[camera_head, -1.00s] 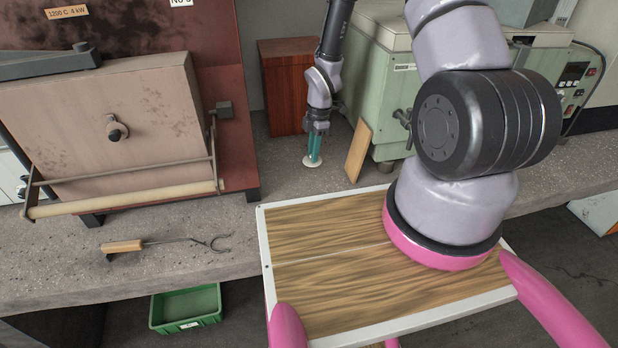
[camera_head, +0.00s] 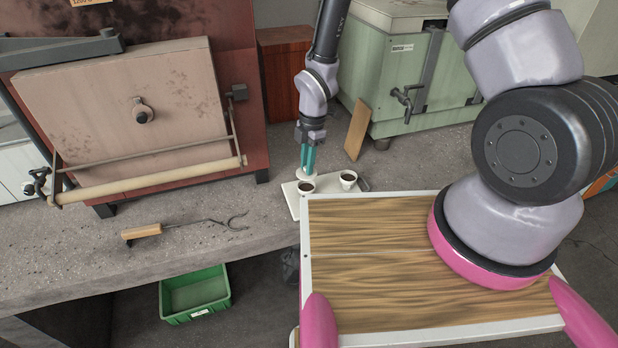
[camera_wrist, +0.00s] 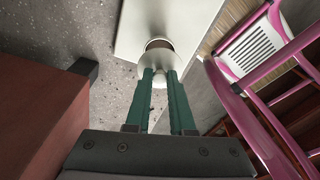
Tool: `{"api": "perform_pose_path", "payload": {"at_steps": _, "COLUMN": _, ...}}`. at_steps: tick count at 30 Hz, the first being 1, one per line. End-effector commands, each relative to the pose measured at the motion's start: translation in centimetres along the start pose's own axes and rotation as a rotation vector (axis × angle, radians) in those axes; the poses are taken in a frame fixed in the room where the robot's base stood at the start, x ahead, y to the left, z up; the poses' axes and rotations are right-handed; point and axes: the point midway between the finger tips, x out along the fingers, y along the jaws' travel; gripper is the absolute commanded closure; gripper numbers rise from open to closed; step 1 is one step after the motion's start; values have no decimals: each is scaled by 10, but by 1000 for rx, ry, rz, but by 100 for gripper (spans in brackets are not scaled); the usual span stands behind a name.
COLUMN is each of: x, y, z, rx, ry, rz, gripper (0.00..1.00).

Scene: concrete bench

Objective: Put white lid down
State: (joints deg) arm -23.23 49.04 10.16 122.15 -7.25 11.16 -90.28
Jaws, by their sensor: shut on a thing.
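My gripper (camera_head: 307,168) points down, with green fingers shut on a small round white lid (camera_head: 301,174). The lid also shows at the fingertips in the wrist view (camera_wrist: 158,61). In the head view the lid is at the near cup (camera_head: 306,189), a white cup with dark contents. In the wrist view the lid overlaps part of that cup's dark opening (camera_wrist: 157,43). I cannot tell whether lid and cup touch. The fingers hide part of the lid.
A white tray (camera_head: 293,203) carries the near cup and a second open cup (camera_head: 348,178). A red-brown furnace (camera_head: 240,60) stands left, a green machine (camera_head: 400,90) behind right. A wooden-handled tool (camera_head: 145,231) lies on the bench (camera_head: 80,270). Bare bench lies left of the tray.

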Motion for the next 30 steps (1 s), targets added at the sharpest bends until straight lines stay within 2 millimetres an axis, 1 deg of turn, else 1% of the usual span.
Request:
{"api": "perform_pose_path", "payload": {"at_steps": 5, "x": 14, "y": 0, "z": 2, "rx": 1, "ry": 0, "rz": -1, "gripper": 100}}
{"api": "perform_pose_path", "payload": {"at_steps": 9, "x": 35, "y": 0, "z": 4, "rx": 1, "ry": 0, "rz": -2, "gripper": 100}}
{"api": "perform_pose_path", "payload": {"at_steps": 12, "x": 45, "y": 0, "z": 5, "rx": -1, "ry": 0, "rz": 1, "gripper": 100}}
{"api": "perform_pose_path", "payload": {"at_steps": 19, "x": 46, "y": 1, "z": 6, "rx": 0, "ry": 0, "rz": 2, "gripper": 100}}
{"api": "perform_pose_path", "payload": {"at_steps": 23, "x": 49, "y": 0, "z": 6, "rx": 1, "ry": 0, "rz": 1, "gripper": 100}}
{"api": "perform_pose_path", "payload": {"at_steps": 24, "x": 49, "y": 1, "z": 6, "rx": 1, "ry": 0, "rz": 1, "gripper": 71}}
{"api": "perform_pose_path", "payload": {"at_steps": 26, "x": 49, "y": 1, "z": 6, "rx": 1, "ry": 0, "rz": 1, "gripper": 49}}
{"api": "perform_pose_path", "payload": {"at_steps": 30, "x": 49, "y": 1, "z": 6, "rx": 1, "ry": 0, "rz": 1, "gripper": 49}}
